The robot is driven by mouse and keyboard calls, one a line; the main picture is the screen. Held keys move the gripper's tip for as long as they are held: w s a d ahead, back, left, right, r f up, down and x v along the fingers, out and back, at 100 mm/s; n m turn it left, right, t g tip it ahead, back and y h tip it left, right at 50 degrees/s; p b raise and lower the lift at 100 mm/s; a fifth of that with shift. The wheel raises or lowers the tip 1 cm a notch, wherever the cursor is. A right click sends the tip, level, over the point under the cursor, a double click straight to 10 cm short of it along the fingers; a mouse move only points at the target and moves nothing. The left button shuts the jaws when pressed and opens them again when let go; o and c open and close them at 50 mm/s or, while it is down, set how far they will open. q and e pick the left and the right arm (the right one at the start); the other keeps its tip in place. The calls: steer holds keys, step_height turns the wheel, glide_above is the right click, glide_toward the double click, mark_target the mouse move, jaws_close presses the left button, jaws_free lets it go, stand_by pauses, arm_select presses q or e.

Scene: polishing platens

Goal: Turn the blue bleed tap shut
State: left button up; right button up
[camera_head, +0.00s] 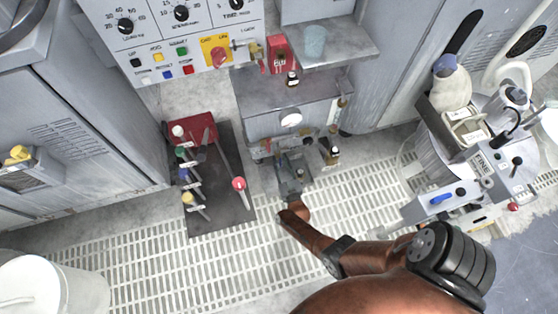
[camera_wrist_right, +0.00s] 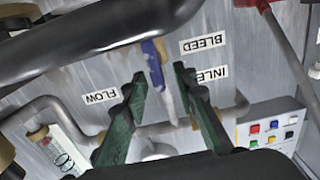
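The blue bleed tap (camera_wrist_right: 153,52) shows in the right wrist view as a slim blue lever beside the BLEED label (camera_wrist_right: 203,44). My right gripper (camera_wrist_right: 160,75) is open, its two green fingers apart. The lever appears in the gap between the fingertips; I cannot tell whether either finger touches it. In the head view my right gripper (camera_head: 292,162) is low in front of the grey pipework unit, and the blue tap cannot be made out there. My left gripper is not in view.
A thick dark pipe (camera_wrist_right: 100,35) crosses the upper left of the wrist view, near the tap. In the head view a dark mat (camera_head: 225,205) with several coloured-handled tools lies left of the gripper.

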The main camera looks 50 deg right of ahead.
steer(key=shift+c, duration=0.3)
jaws_close()
